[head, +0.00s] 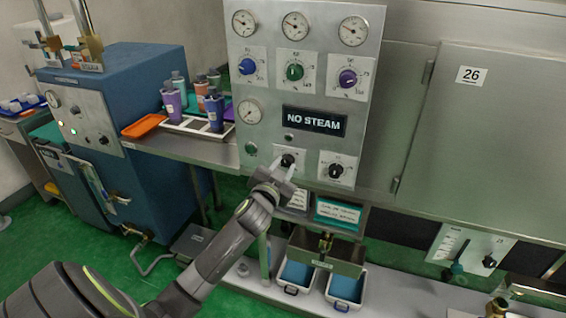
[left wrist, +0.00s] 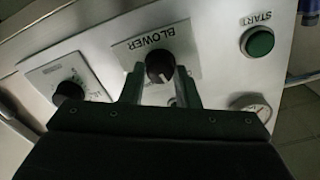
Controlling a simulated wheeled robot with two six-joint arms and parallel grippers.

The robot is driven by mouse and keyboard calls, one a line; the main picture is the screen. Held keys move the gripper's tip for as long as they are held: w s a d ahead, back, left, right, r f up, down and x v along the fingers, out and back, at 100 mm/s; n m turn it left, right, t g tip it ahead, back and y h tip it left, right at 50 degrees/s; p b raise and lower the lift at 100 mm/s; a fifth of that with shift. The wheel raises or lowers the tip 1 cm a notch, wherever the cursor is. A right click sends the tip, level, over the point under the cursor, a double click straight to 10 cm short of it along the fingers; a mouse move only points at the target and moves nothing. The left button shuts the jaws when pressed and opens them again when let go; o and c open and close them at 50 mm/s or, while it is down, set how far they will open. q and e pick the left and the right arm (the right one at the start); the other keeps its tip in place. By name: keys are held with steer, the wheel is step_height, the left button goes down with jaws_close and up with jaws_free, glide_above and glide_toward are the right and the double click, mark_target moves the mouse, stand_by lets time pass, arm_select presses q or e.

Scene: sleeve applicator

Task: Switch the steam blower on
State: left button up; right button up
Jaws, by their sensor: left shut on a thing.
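The steam blower switch is a black rotary knob (left wrist: 160,68) on a white plate marked BLOWER (left wrist: 150,42) on the grey control panel (head: 262,110). My left gripper (head: 281,166) reaches up to this knob from below. In the left wrist view its two fingers (left wrist: 160,86) stand on either side of the knob and are shut on it. A pale pointer mark shows on the knob between the fingers. In the head view the knob (head: 288,159) shows just above the gripper. My right gripper is not in view.
A second black knob (head: 336,170) sits right of the blower knob. A green START button (left wrist: 260,43) is on its other side. A dark display (head: 314,121) above reads NO STEAM. Coloured knobs and gauges fill the upper panel.

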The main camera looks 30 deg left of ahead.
arm_select(q)
steer(key=m+p, duration=0.3)
steer(key=m, duration=0.3)
steer(key=shift+r+p, duration=0.15)
steer(key=shift+p, duration=0.15)
steer(key=m+p, duration=0.1)
steer(key=m, duration=0.2)
steer(key=shift+m, duration=0.3)
steer(key=shift+m+p, duration=0.7)
steer(key=shift+m, duration=0.4)
steer(key=shift+f, duration=0.2)
steer(key=o, duration=1)
steer(key=shift+c, duration=0.2)
steer(key=b+v, duration=0.1)
steer(key=v, duration=1.6)
steer(key=shift+s+b, duration=0.25)
steer(key=shift+b, duration=0.05)
